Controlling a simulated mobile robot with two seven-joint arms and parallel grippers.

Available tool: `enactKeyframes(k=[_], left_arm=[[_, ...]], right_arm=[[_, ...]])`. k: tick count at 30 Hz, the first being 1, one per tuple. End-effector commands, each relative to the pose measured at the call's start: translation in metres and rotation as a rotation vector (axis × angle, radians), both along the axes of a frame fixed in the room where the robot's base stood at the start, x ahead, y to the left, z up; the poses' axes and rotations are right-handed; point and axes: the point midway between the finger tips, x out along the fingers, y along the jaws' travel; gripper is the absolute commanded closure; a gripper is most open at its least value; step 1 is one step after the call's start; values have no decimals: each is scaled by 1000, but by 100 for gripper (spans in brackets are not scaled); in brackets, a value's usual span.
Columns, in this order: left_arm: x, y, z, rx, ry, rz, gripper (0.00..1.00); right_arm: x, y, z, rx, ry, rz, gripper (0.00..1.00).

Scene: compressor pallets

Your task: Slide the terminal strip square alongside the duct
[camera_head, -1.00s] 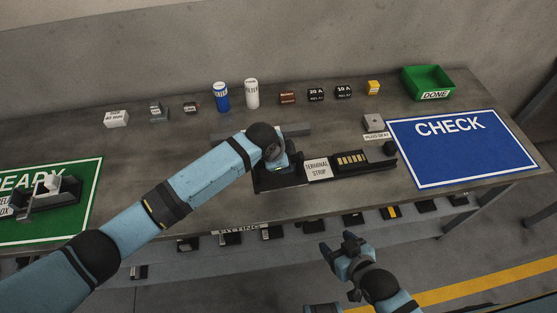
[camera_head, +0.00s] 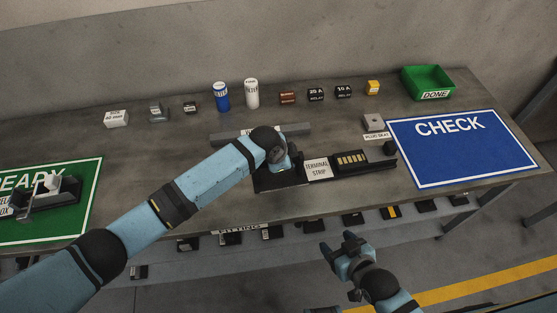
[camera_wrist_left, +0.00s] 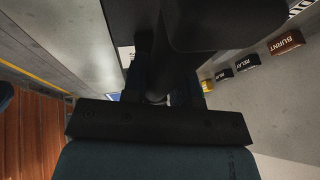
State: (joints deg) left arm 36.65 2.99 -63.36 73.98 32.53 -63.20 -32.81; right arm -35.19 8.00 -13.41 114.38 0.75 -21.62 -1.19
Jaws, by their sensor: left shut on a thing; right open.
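The terminal strip, with a white label reading TERMINAL STRIP (camera_head: 317,168) and a black part with a row of gold contacts (camera_head: 352,160), lies near the table's front edge. A long grey bar (camera_head: 294,130) lies behind it and looks like the duct; my left arm partly covers its label. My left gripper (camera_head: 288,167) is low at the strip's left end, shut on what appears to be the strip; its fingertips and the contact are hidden. The left wrist view is mostly filled by dark gripper parts (camera_wrist_left: 160,122). My right gripper (camera_head: 336,246) is open and empty, in front of the table.
A blue CHECK mat (camera_head: 460,150) is at right, with a grey block (camera_head: 373,122) beside it. A green READY mat (camera_head: 80,220) is at left. Filters, relays and a green DONE bin (camera_head: 428,80) line the back. Bare table lies left of the bar.

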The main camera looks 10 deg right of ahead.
Motion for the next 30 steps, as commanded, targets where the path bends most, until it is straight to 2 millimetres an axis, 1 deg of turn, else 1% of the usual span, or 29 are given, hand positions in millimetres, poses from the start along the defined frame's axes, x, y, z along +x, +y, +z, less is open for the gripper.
enactKeyframes(k=[14,17,30], left_arm=[[0,2,0,1,0,1,100],[1,9,1,1,1,2,100],[5,53,1,2,0,1,100]], right_arm=[[-1,0,0,0,3,1,36],[-1,0,3,-1,5,1,36],[-1,1,25,1,3,0,36]])
